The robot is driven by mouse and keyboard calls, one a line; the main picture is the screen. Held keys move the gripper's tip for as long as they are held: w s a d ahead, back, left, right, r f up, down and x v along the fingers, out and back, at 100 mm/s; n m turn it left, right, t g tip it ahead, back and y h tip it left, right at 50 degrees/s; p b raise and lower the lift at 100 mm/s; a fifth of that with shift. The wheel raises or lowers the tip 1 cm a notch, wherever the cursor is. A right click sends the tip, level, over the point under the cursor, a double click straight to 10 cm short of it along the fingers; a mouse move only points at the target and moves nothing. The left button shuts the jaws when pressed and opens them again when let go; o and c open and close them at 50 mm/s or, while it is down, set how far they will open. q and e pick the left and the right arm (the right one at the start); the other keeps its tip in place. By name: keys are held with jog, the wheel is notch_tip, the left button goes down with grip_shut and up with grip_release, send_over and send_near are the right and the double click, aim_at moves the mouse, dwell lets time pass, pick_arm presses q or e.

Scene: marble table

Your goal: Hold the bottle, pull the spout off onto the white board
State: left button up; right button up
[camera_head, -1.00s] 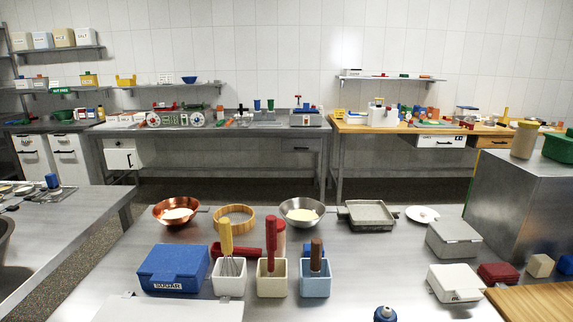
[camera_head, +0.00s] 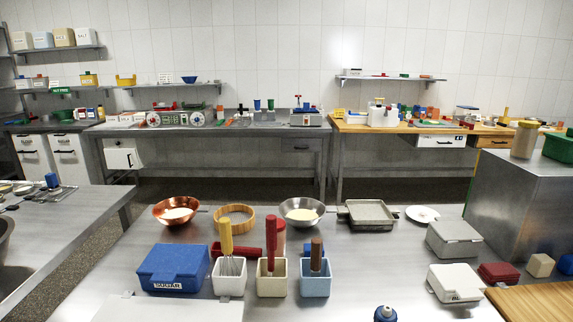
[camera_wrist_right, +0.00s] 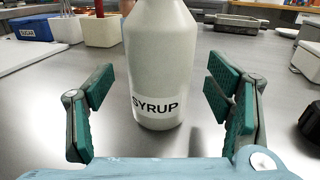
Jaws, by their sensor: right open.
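The syrup bottle (camera_wrist_right: 158,70) is pale and upright, with a SYRUP label, in the right wrist view. Its top is cut off there. In the head view only a blue spout (camera_head: 385,313) shows at the bottom edge; the bottle's body is out of frame. My right gripper (camera_wrist_right: 160,88) is open, with its green-padded fingers on either side of the bottle and gaps visible on both sides. The white board (camera_head: 168,309) lies at the lower left of the head view, partly cut off. My left gripper is not in view.
Behind the board stand a blue sugar box (camera_head: 173,268) and white, cream and light-blue holders (camera_head: 315,285) with utensils. A white box (camera_head: 455,283) and a wooden board (camera_head: 535,300) lie at the right. The table around the blue spout is clear.

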jog(key=v, duration=1.1)
jog(key=shift+s+d, duration=0.1)
jog(key=shift+s, duration=0.2)
